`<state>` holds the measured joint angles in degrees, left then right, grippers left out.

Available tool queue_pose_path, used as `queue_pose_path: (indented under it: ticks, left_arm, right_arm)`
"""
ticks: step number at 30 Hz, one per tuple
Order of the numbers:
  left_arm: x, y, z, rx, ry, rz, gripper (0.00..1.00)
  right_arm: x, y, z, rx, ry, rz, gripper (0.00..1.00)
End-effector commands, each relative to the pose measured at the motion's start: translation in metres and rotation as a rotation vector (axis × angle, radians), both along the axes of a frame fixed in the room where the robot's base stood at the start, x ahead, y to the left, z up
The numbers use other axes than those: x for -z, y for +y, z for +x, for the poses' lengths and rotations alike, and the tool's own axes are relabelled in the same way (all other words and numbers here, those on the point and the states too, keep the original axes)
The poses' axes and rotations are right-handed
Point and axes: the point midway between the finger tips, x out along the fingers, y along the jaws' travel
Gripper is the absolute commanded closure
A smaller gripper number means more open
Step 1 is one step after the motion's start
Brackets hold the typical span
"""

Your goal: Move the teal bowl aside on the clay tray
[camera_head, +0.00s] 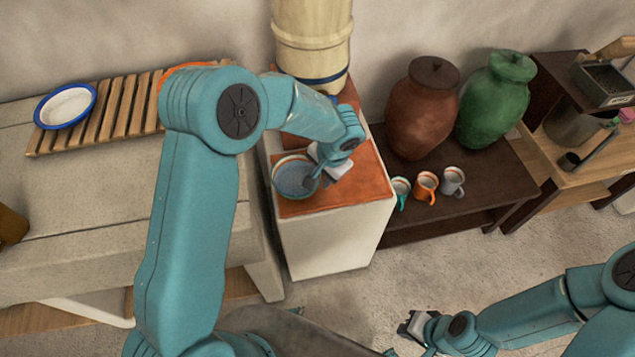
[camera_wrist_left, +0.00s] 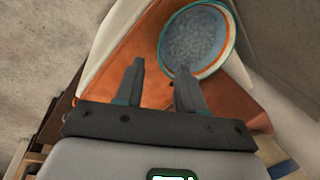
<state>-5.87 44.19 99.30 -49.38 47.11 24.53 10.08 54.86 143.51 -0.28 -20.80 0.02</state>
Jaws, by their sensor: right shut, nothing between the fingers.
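The teal bowl (camera_head: 294,178), with an orange band at its rim and a speckled blue-grey inside, stands upright at the left front of the clay tray (camera_head: 355,185). In the left wrist view the bowl (camera_wrist_left: 195,42) is at the top and the tray (camera_wrist_left: 150,50) lies below it. My left gripper (camera_head: 318,178) is above the tray at the bowl's right side. Its fingers (camera_wrist_left: 160,80) are apart, with the bowl's near rim seen between them; I cannot tell whether they touch it. My right gripper (camera_head: 408,328) is shut and empty, low over the floor.
A large pale barrel (camera_head: 311,40) stands at the tray's back. Several mugs (camera_head: 426,186) and brown (camera_head: 422,110) and green (camera_head: 495,100) jars stand on the dark table to the right. A white bowl (camera_head: 66,105) sits on a slatted rack (camera_head: 120,110) at left.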

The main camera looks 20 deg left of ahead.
Motion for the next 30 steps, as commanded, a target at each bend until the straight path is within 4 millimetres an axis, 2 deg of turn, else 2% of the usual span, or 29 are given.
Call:
queue_pose_path:
  ticks: [1, 6, 12, 30]
  left_arm:
    - [-0.014, -0.003, 0.0, 0.0, -0.005, 0.001, 0.61]
    - [-0.047, -0.011, -0.003, 0.001, -0.003, -0.001, 0.61]
    - [-0.069, -0.016, -0.005, -0.001, -0.001, 0.001, 0.61]
    - [-0.072, -0.017, -0.005, 0.0, 0.001, 0.0, 0.61]
  right_arm:
    - [0.0, 0.0, 0.0, 0.0, 0.0, 0.0, 1.0]
    - [-0.001, 0.0, 0.0, 0.0, 0.0, 0.0, 1.0]
    - [-0.001, 0.0, 0.0, 0.0, 0.0, 0.0, 1.0]
    - [-0.001, 0.0, 0.0, 0.0, 0.0, 0.0, 1.0]
